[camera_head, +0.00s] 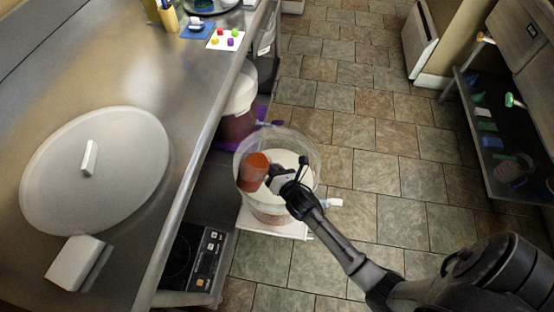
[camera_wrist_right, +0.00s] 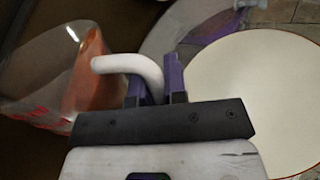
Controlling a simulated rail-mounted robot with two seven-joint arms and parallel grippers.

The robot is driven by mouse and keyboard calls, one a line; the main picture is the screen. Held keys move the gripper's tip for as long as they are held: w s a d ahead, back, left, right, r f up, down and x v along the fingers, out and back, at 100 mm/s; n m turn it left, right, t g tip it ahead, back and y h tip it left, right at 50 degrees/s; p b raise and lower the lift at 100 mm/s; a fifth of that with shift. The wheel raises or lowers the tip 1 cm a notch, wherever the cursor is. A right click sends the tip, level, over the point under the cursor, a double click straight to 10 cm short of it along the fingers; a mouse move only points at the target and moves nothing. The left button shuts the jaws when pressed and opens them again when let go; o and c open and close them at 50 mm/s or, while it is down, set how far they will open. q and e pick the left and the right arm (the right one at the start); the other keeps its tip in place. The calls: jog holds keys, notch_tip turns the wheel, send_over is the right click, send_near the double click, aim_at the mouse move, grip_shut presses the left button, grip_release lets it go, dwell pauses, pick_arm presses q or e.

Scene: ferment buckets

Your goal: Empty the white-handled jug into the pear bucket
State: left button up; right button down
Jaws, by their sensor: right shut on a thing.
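The jug (camera_head: 254,172) holds orange-brown liquid and is over the left part of a clear open bucket (camera_head: 268,208). My right gripper (camera_head: 276,177) is shut on its white handle (camera_wrist_right: 128,64). In the right wrist view the clear jug (camera_wrist_right: 45,68) has red marks and looks tilted, with orange liquid (camera_wrist_right: 92,72) near the handle side. No stream shows. The bucket has a pale round surface inside, also in the right wrist view (camera_wrist_right: 258,95). I cannot read a pear label on it. My left gripper is not in view.
The bucket stands on a white platform (camera_head: 285,231) with its tap (camera_head: 334,203) to the right. A white-lidded bucket (camera_head: 240,92) stands behind. The steel counter (camera_head: 190,125) bears a round lid (camera_head: 97,165) and white block (camera_head: 75,263). A hotplate (camera_head: 196,258) is lower left. The tiled floor is clear.

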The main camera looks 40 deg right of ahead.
jog(key=shift+d+f+m, duration=0.2)
jog(key=shift+f+m, duration=0.3)
jog(key=shift+f, duration=0.05)
jog(key=shift+a+m+y, duration=0.1)
jog(key=shift+m+y, duration=0.2)
jog(key=shift+a+r+m+g+y, duration=0.1)
jog(key=shift+a+m+g+y, duration=0.15)
jog(key=shift+m, duration=0.25)
dwell(0.8)
jog(key=shift+a+r+m+y, duration=0.1)
jog(key=shift+a+m+y, duration=0.15)
jog(key=shift+m, duration=0.15)
jog(key=shift+s+a+r+m, duration=0.1)
jog(key=shift+m, duration=0.2)
dwell(0.7)
jog(key=shift+a+r+m+y, duration=0.1)
jog(key=shift+a+m+y, duration=0.05)
jog(key=shift+m+y, duration=0.15)
dwell(0.4)
jog(key=shift+a, duration=0.1)
dwell(0.3)
jog(key=shift+a+r, duration=0.1)
jog(key=shift+r, duration=0.05)
